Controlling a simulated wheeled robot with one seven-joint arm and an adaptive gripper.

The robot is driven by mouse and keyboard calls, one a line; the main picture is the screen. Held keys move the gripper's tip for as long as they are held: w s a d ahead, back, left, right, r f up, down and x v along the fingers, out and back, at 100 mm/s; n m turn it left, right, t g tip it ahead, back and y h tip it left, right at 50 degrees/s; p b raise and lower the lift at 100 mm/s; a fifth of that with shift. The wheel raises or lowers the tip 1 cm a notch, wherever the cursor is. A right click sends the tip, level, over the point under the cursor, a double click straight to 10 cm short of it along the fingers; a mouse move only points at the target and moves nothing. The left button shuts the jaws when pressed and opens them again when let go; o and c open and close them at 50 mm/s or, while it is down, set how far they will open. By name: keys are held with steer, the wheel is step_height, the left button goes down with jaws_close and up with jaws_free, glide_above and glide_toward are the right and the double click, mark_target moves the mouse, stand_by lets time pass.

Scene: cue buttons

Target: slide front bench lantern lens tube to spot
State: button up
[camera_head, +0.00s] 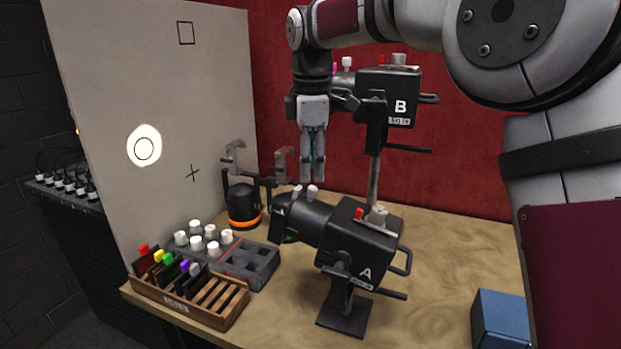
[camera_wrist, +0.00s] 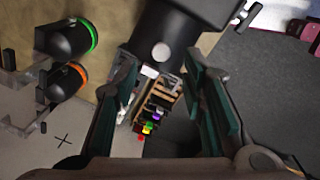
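The front lantern A (camera_head: 365,262) is a black box on a stand on the bench, with its lens tube (camera_head: 303,222) pointing left toward the board. Pale knobs (camera_head: 312,191) stand on top of the tube. My gripper (camera_head: 313,180) points down just above these knobs. In the wrist view my gripper (camera_wrist: 163,110) has its two fingers apart with nothing held. A pale knob (camera_wrist: 161,52) on the dark tube shows beyond the fingertips. A bright white light spot (camera_head: 132,152) lies on the grey board (camera_head: 110,70), around a drawn circle. Contact is not visible.
Lantern B (camera_head: 388,92) stands behind on a pole. A wooden rack (camera_head: 215,318) of coloured slides, a grey tray (camera_head: 262,285) with white-topped pieces, and an orange-ringed black cylinder (camera_head: 243,205) stand left of lantern A. A blue box (camera_head: 500,320) sits at right.

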step_height(320, 180, up, 8)
steer(key=shift+s+f, duration=0.25)
steer(key=shift+s, duration=0.05)
steer(key=s+d+m+t, duration=0.2)
steer(key=s+d+m, duration=0.9)
steer(key=s, duration=0.6)
steer(key=s+d+f+m+t, duration=0.1)
steer(key=s+d+f+m, duration=0.3)
steer(key=s, duration=0.3)
steer(key=s+d+f+m+t, duration=0.1)
steer(key=s+d+f+m, duration=0.2)
steer(key=s+f, duration=0.4)
steer(key=shift+s+d+m, duration=0.2)
steer(key=shift+d+m, duration=0.2)
